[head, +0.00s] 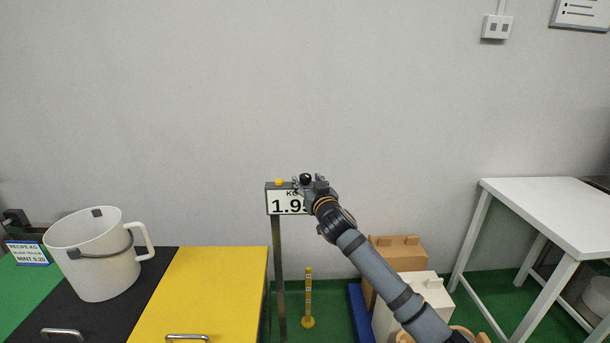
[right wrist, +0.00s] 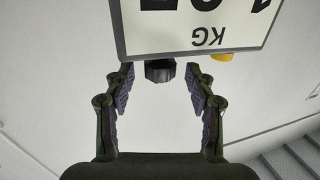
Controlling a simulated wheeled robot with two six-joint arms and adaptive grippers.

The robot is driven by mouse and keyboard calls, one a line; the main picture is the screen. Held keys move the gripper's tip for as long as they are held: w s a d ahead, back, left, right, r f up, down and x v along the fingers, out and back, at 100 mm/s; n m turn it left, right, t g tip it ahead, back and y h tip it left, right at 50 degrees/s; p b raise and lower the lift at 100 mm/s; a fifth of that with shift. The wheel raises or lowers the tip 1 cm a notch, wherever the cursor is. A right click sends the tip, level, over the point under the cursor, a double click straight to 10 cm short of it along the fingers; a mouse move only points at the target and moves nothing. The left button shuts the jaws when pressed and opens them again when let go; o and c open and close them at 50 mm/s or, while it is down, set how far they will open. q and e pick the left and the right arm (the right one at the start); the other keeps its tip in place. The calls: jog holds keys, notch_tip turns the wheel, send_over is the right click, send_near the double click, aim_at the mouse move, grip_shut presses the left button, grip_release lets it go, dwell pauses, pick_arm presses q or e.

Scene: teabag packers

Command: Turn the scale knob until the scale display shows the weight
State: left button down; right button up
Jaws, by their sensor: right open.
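The scale display (head: 284,204) is a white panel in a dark frame on a post, reading KG and 1.9 with the last digit hidden by my right gripper. The black scale knob (head: 306,179) is at the top right of the display. My right gripper (head: 309,184) is at the knob. In the right wrist view the display (right wrist: 200,42) is upside down and cut off. The knob (right wrist: 160,71) shows between the fingertips of the open right gripper (right wrist: 159,82), with gaps on both sides. My left gripper is not in view.
A yellow button (head: 279,182) sits on the display's top left. A white pot (head: 95,262) stands on the black cabinet beside a yellow one (head: 205,292). Boxes (head: 398,252) stand on the floor at right. A white table (head: 550,208) stands further right.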

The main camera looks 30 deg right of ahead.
jog(key=shift+x, duration=1.4)
grip_shut()
